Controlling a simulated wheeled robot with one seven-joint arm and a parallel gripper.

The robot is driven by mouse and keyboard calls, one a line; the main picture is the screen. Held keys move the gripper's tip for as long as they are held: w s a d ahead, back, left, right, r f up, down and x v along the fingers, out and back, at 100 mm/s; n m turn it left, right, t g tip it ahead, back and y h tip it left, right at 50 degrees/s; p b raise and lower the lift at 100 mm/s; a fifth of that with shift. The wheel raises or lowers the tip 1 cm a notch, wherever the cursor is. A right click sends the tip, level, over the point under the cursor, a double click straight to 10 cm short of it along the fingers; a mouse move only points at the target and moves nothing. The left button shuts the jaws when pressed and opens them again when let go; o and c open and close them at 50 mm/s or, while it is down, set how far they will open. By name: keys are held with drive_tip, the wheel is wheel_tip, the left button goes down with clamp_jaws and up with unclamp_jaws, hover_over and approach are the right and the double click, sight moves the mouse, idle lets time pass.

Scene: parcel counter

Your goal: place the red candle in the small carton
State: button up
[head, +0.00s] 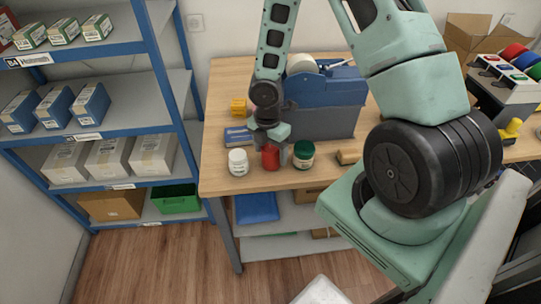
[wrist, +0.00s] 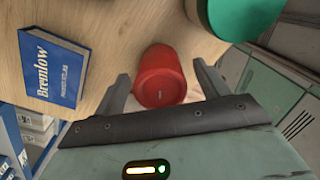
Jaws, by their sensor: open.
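The red candle (head: 271,159) stands on the wooden counter near its front edge, between a white jar and a green-lidded jar. My gripper (head: 274,147) is right above and around it, pointing down. In the wrist view the candle (wrist: 161,78) sits between the two spread fingers of my gripper (wrist: 162,84), with a gap on each side. The fingers are open and do not visibly grip it. I cannot tell which box is the small carton; an open cardboard carton (head: 466,36) shows at the back right.
The white jar (head: 238,163) and green-lidded jar (head: 304,155) stand close on either side. A blue shelf rack (head: 150,75) stands left.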

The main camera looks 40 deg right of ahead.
sight(271, 147)
drive_tip(key=shift+f, duration=0.85)
drive_tip(key=c, duration=1.2)
drive_tip(key=shift+r, duration=0.1)
wheel_tip(271, 147, up, 18)
drive_tip(key=shift+f+p, duration=0.1)
drive_tip(key=shift+p, duration=1.15)
